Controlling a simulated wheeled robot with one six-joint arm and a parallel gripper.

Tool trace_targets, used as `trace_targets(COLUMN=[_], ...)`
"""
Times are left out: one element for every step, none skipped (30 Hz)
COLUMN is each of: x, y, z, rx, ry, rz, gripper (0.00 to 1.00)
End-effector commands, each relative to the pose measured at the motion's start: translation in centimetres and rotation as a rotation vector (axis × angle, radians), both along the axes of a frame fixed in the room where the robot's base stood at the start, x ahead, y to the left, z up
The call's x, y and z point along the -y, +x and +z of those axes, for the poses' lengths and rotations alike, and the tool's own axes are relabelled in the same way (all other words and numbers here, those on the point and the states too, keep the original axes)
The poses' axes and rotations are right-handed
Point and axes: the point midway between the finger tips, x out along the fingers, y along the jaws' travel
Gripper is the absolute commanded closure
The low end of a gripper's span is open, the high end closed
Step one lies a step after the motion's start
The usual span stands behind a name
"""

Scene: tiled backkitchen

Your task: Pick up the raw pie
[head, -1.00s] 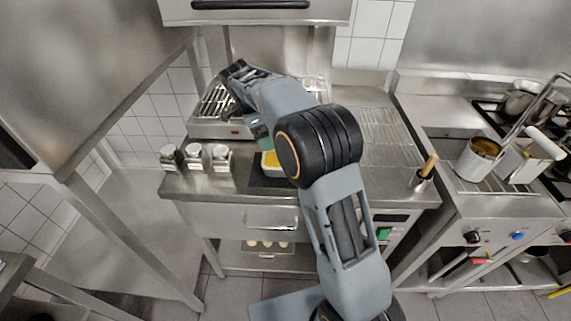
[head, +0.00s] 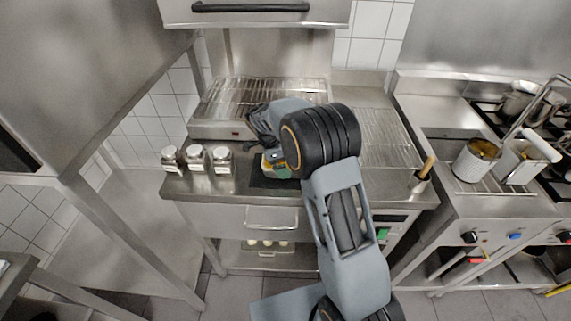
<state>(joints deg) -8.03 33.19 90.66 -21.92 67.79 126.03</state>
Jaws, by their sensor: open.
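The gripper is open. Its fingertips are mostly hidden behind my wrist, and I cannot tell whether they touch the pie.
Several lidded jars (head: 196,157) stand to the left on the counter. A grill (head: 250,100) is behind, and a wire rack (head: 385,138) lies to the right. A wooden-handled tool in a holder (head: 421,178) stands at the right front corner.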

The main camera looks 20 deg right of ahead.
Motion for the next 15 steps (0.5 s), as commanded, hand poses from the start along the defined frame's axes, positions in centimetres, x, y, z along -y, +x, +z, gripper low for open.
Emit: trace_targets(x=[0.19, 0.24, 0.31, 0.34, 0.36, 0.38, 0.38, 0.38, 0.38, 0.37, 0.37, 0.37, 0.37, 0.37, 0.37], y=[-0.12, -0.14, -0.15, -0.15, -0.15, -0.15, -0.15, -0.15, -0.15, -0.15, -0.15, -0.15, -0.15, -0.15, -0.15], z=[-0.39, -0.58, -0.78, -0.87, -0.94, -0.99, -1.00, -1.00, -1.00, -0.99, -0.99, -0.98, -0.98, -0.97, -0.97], rx=[-0.003, -0.003, -0.002, -0.001, -0.001, -0.001, -0.001, -0.001, -0.001, -0.001, -0.001, -0.001, -0.001, -0.001, -0.001], ry=[0.000, 0.000, 0.001, 0.000, 0.000, 0.000, 0.000, 0.000, 0.000, 0.000, 0.000, 0.000, 0.000, 0.000, 0.000], rz=[-0.001, -0.001, -0.001, 0.000, 0.000, 0.000, 0.000, 0.000, 0.000, 0.000, 0.000, 0.000, 0.000, 0.000, 0.000], gripper=[0.00, 0.00, 0.00, 0.00, 0.00, 0.00, 0.00, 0.00, 0.00, 0.00, 0.00, 0.03, 0.06, 0.09, 0.12])
